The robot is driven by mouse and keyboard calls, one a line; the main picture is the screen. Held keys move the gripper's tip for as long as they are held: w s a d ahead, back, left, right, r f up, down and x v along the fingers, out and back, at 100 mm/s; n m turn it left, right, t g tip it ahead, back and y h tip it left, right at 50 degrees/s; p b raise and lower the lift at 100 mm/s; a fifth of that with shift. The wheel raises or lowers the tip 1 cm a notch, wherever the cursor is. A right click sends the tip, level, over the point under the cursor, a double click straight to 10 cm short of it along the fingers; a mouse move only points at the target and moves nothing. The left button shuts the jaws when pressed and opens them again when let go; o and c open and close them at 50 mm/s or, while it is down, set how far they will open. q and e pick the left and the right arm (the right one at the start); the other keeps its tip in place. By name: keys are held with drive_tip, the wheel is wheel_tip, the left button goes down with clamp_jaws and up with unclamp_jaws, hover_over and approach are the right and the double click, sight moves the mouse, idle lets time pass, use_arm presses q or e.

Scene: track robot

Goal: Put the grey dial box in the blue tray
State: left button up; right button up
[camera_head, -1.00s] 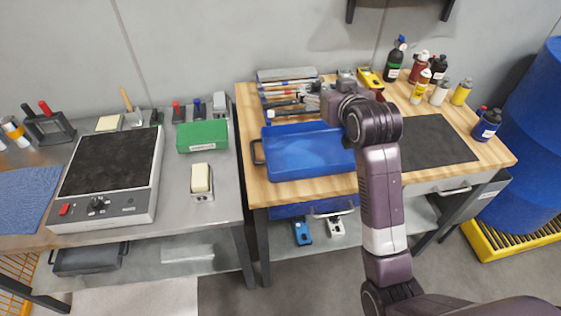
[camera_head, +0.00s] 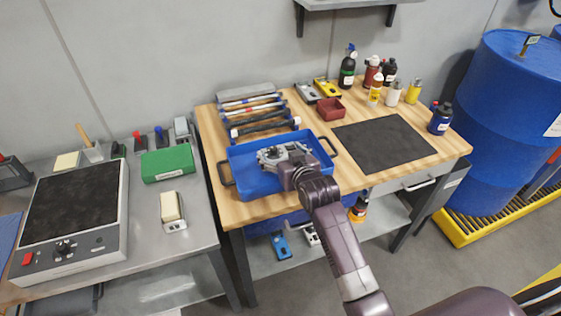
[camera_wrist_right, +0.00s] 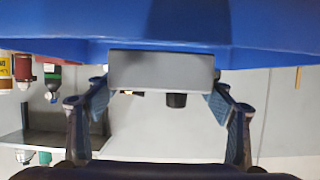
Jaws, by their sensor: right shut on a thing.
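The grey dial box (camera_wrist_right: 162,70) is between the fingers of my right gripper (camera_head: 275,156) in the right wrist view, with a dark knob (camera_wrist_right: 177,100) showing on it. The right gripper is shut on the box. The blue tray (camera_head: 240,158) lies on the wooden bench in the head view, and my right gripper is over its middle. The tray also fills the top of the right wrist view (camera_wrist_right: 60,22). In the head view the gripper mostly hides the box, and I cannot tell whether it touches the tray floor. My left gripper is not in view.
A dark red bin (camera_head: 331,109), a grey device (camera_head: 308,92) and a yellow device (camera_head: 327,87) stand behind the tray. A tool rack (camera_head: 255,112) lies behind it to the left. A dark mat (camera_head: 385,142) is bare on the right. Several bottles stand at the back right.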

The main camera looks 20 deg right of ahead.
drive_tip(key=shift+f, duration=1.85)
drive_tip(key=o, duration=1.3)
drive_tip(key=shift+s+f, duration=0.1)
drive_tip(key=shift+f, duration=0.1)
drive_tip(key=shift+r, duration=0.25)
drive_tip(key=v, duration=1.2)
